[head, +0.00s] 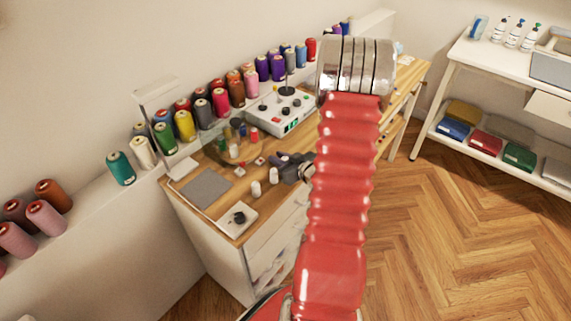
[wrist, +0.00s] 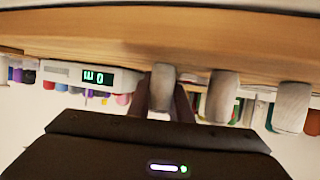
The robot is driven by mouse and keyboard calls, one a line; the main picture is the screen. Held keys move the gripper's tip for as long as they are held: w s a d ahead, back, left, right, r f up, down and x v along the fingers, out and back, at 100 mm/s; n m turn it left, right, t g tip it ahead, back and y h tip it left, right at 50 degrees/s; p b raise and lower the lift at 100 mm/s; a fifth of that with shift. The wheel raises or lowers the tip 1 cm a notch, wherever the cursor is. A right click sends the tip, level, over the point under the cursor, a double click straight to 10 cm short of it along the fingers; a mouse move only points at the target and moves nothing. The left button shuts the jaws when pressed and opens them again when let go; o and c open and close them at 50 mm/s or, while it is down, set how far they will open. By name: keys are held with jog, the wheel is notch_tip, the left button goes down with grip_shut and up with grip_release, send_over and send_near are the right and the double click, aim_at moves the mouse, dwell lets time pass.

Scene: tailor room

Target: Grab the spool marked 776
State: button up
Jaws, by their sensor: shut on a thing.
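My gripper (head: 281,161) is low over the wooden sewing table in the head view, at its right edge. In the wrist view, which looks upside down, my gripper (wrist: 163,104) is shut on a pale grey-white spool (wrist: 163,73) between its two fingers. Two similar pale spools, one nearer (wrist: 222,97) and one farther right (wrist: 292,106), stand apart from the fingers. Two white spools, one by the gripper (head: 273,175) and one in front (head: 257,188), show in the head view. No number is readable on any spool, so I cannot tell which is marked 776.
A white control box (head: 284,109) with a green display stands behind the gripper. A grey mat (head: 206,187) and a small plate with a black knob (head: 238,219) lie on the table's left. Several coloured thread cones line the wall ledge. A white shelf unit (head: 447,88) stands right.

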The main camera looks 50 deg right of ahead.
jog(key=shift+r, duration=0.1)
grip_shut()
notch_tip(320, 180, up, 10)
dwell(0.6)
